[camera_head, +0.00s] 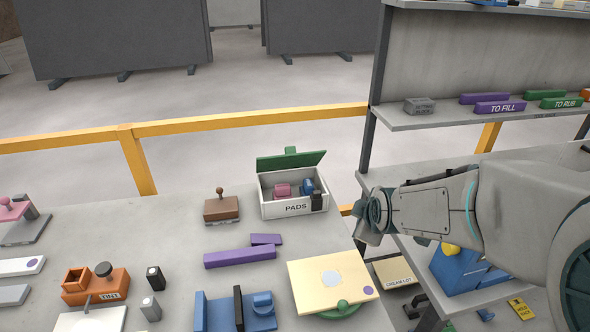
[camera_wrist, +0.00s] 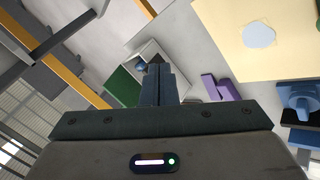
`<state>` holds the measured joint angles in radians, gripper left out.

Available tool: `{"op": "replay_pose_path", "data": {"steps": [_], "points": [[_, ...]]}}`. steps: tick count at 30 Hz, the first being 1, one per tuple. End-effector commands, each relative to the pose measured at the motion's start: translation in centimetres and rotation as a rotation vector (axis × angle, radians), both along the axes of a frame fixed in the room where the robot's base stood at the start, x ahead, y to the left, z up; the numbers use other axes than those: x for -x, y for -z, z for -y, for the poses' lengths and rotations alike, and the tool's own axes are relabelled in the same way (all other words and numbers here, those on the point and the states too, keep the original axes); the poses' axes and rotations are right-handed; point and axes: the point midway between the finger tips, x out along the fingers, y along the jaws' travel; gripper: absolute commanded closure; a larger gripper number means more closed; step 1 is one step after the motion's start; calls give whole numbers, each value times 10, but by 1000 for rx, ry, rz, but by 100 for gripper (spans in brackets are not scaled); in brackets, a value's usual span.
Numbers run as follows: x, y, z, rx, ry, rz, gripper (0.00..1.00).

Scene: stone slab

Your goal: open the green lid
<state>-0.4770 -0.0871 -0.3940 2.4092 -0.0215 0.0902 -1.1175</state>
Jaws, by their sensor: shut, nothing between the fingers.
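The green lid (camera_head: 291,160) stands raised at the back edge of the white box marked PADS (camera_head: 285,209), so the box is open at the top. A pink pad (camera_head: 283,190) and a blue pad (camera_head: 308,186) show inside. In the wrist view the green lid (camera_wrist: 122,92) is left of my fingers, and part of the white box (camera_wrist: 146,54) shows behind them. My gripper (camera_wrist: 158,72) is shut and empty, its fingers overlapping the box in that view. I cannot tell whether they touch it. In the head view my wrist is right of the box.
A cream board (camera_head: 312,272) rests over a green round piece with a knob (camera_head: 343,305) in front of the box. A brown stamp-like block (camera_head: 221,209) and purple bars (camera_head: 240,257) lie to the left. A shelf unit (camera_head: 480,116) stands at the right.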

Motion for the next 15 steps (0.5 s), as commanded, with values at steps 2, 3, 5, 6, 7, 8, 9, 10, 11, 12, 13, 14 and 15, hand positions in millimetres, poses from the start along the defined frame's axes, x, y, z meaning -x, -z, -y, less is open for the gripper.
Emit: {"op": "replay_pose_path", "data": {"steps": [2,3,5,6,7,8,9,10,11,12,13,14,15], "points": [[-25,24,-11,148,-148,76,100],[-37,31,-16,227,-221,121,100],[-53,41,-24,357,-327,188,100],[-63,47,-30,448,-398,233,100],[-71,51,-34,518,-450,270,100],[-78,54,-39,592,-502,304,100],[-86,59,-47,692,-570,352,100],[-92,61,-52,771,-620,389,100],[-98,64,-58,850,-668,425,100],[-105,65,-67,958,-730,475,100],[-109,66,-74,1036,-773,512,100],[-113,67,-81,1115,-814,546,100],[-117,67,-90,1216,-864,592,100]]}}
